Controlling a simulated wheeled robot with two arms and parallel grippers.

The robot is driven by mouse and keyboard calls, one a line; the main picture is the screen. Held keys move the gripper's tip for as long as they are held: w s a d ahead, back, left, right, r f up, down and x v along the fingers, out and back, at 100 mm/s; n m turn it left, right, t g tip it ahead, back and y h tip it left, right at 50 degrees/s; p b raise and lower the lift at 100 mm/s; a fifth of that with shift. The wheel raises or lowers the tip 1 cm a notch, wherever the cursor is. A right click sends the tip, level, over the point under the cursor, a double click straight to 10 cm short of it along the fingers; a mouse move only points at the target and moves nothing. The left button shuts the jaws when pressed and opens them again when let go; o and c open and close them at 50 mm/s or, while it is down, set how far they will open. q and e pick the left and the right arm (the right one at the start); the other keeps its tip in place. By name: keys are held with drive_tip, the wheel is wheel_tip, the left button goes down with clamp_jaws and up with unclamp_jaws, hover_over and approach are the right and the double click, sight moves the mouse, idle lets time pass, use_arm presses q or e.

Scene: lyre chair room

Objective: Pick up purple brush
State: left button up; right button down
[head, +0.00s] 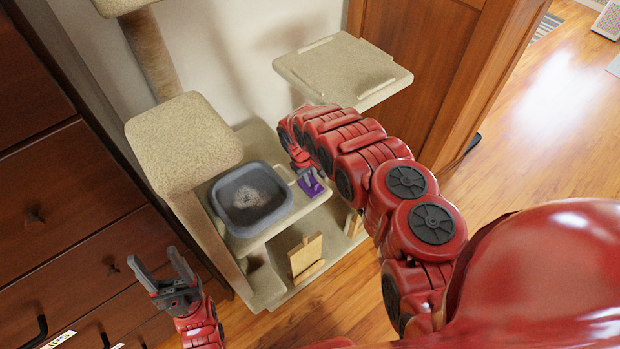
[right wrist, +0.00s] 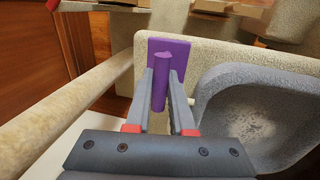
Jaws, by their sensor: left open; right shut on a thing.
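The purple brush (head: 311,185) is at the shelf of a beige cat tree, right of a grey litter tray. In the right wrist view, the brush (right wrist: 169,60) has a flat purple head and a handle that lies between my fingers. My right gripper (right wrist: 162,95) is shut on the handle. In the head view my right gripper (head: 305,172) is partly hidden by my arm. I cannot tell whether the brush touches the shelf. My left gripper (head: 163,266) is open and empty, at lower left in front of the drawers.
The grey tray (head: 288,198) stands on the cat tree's middle shelf, with pale litter in it. Carpeted platforms (head: 183,140) rise at left and a flat one (head: 343,66) is above right. Wooden drawers (head: 62,175) stand close at left. The floor at right (head: 540,130) is clear.

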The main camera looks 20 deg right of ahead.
sight(317, 194)
drive_tip(key=s, duration=0.3)
drive_tip(key=s+p, duration=0.1)
drive_tip(key=shift+s+r, duration=0.2)
drive_tip(key=shift+r, duration=0.15)
drive_tip(key=s+p, duration=0.7)
drive_tip(key=s, duration=0.4)
drive_tip(key=shift+r, duration=0.4)
drive_tip(key=c, duration=1.5)
unclamp_jaws()
drive_tip(key=shift+w, duration=0.1)
clamp_jaws()
